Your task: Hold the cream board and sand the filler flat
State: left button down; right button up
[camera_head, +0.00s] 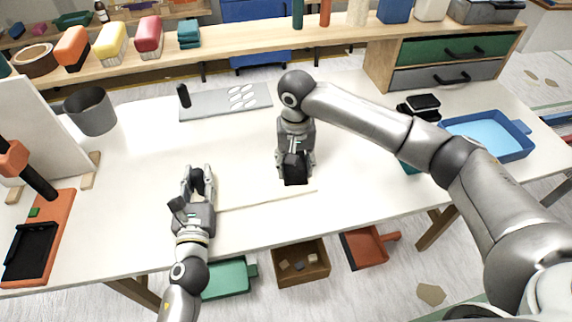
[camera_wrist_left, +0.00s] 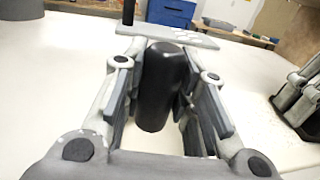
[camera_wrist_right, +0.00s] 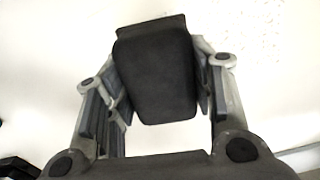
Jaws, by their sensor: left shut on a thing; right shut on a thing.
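The cream board (camera_head: 248,192) lies flat on the pale table, and only its front edge stands out clearly. My left gripper (camera_head: 201,182) is at the board's left end, shut on a dark rounded grip (camera_wrist_left: 165,85) that stands up between its fingers. My right gripper (camera_head: 294,168) is over the board's right part and points down. It is shut on a black sanding block (camera_wrist_right: 157,72), which also shows in the head view (camera_head: 295,172). Small specks (camera_wrist_right: 262,32) show on the pale surface beside the block. I cannot make out the filler clearly.
A grey plate (camera_head: 215,108) with white oval pieces lies behind the board. A grey cup (camera_head: 90,110) stands at the left, near an orange tool base (camera_head: 55,225). A blue tray (camera_head: 490,137) is at the right. Open table lies between cup and board.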

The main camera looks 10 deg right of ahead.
aim_at(248, 182)
pick_arm(q)
jog(key=shift+f, duration=0.2)
pick_arm(e)
jog(key=a, duration=1.2)
jog(key=shift+s+f, duration=0.1)
jog(key=shift+s, duration=0.1)
notch_tip(248, 182, up, 8)
jog(key=shift+d+r, duration=0.2)
jog(key=shift+d, duration=0.1)
jog(key=shift+w, duration=0.1)
jog(key=o, duration=0.4)
jog(key=c, duration=0.3)
pick_arm(q)
jog(key=c, duration=1.1)
grip_release()
jog(key=shift+w, duration=0.1)
jog(key=shift+r, duration=0.1)
